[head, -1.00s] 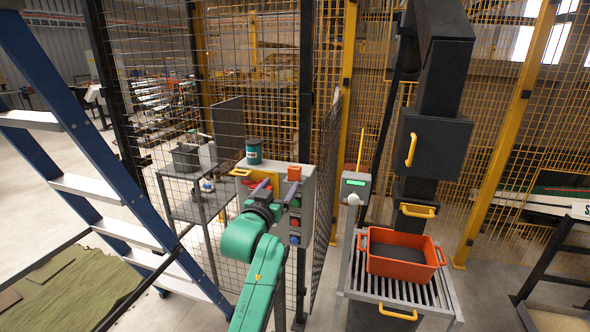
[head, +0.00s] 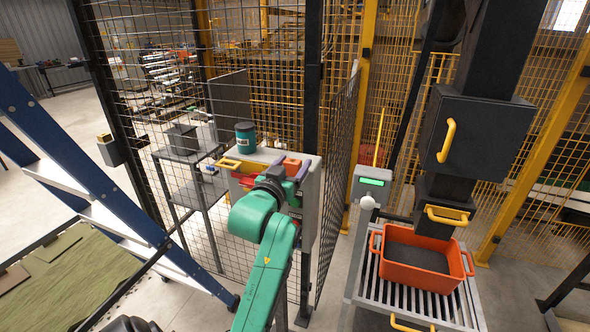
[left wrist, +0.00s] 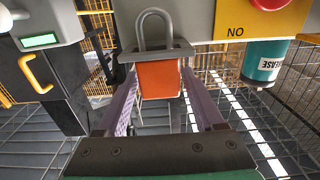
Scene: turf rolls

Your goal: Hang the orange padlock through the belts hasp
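The orange padlock (head: 292,166) is at the top of the grey control box (head: 310,200). In the left wrist view its orange body (left wrist: 159,80) and grey shackle (left wrist: 156,28) show, with a grey plate (left wrist: 155,53) crossing between them. My left gripper (head: 288,172) is at the box. Its two purple fingers (left wrist: 159,92) are spread, one on each side of the padlock body; whether they touch it is unclear. I cannot pick out the belts hasp for certain. My right gripper is not in view.
A teal grease can (head: 245,138) stands on the box, near a yellow panel (left wrist: 262,18) with a red button. Mesh fencing (head: 338,170) runs beside the box. An orange crate (head: 418,262) sits on rollers at right. A blue ladder (head: 80,180) stands at left.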

